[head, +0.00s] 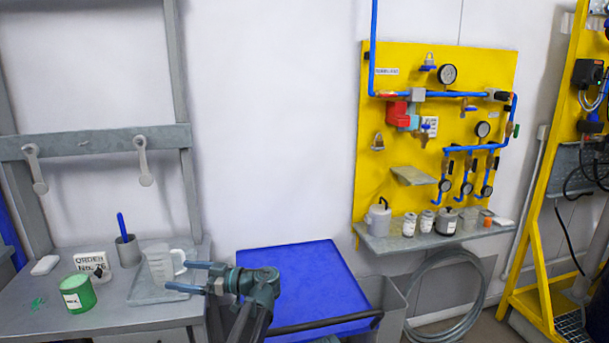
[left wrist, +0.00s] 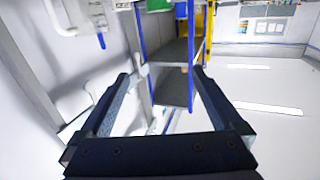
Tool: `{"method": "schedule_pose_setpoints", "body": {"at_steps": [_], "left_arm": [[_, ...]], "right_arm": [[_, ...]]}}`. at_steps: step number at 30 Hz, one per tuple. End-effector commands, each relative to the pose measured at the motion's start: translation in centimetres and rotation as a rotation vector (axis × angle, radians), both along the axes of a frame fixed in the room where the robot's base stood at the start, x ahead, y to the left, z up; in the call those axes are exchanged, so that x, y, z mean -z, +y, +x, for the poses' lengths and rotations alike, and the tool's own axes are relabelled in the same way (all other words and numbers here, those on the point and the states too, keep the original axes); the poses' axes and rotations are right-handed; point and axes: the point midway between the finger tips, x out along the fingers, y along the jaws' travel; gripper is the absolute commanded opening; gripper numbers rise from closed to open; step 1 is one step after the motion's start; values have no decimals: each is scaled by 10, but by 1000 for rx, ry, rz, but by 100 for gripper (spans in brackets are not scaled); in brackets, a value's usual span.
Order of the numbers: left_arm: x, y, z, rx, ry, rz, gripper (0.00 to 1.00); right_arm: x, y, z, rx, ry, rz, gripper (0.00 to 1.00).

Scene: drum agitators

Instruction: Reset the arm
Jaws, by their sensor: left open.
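My left gripper (head: 178,276) is in front of the bench in the head view, its two fingers pointing left with a gap between them. In that view it overlaps the right side of the clear measuring jug's place on the bench; I cannot tell how far apart they are. In the left wrist view my left gripper (left wrist: 160,72) has its fingers spread and nothing between them. The clear jug (head: 160,265) stands upright on a grey plate. My right gripper shows in neither view.
The bench (head: 125,318) also holds a green tin (head: 77,293), a grey cup with a blue tool (head: 127,250) and an order sign (head: 91,261). A blue lid (head: 300,285) lies right of the bench. A yellow panel (head: 435,150) with blue pipes hangs above a small shelf (head: 385,243).

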Motion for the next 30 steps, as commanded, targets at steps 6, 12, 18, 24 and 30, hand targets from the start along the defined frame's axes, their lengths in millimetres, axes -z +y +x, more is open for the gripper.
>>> {"method": "schedule_pose_setpoints", "body": {"at_steps": [6, 12, 18, 24, 30], "left_arm": [[19, -8, -14, 16, 113, -80, 100], [46, -21, -31, 55, 273, -186, 100], [86, -48, -60, 151, 518, -344, 100], [140, -103, -114, 396, 904, -570, 100], [183, -183, -183, 824, 1303, -770, 100]], "right_arm": [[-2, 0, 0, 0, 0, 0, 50], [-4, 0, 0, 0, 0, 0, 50], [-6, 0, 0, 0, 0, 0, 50], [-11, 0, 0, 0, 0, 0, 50], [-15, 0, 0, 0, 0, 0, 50]]}}
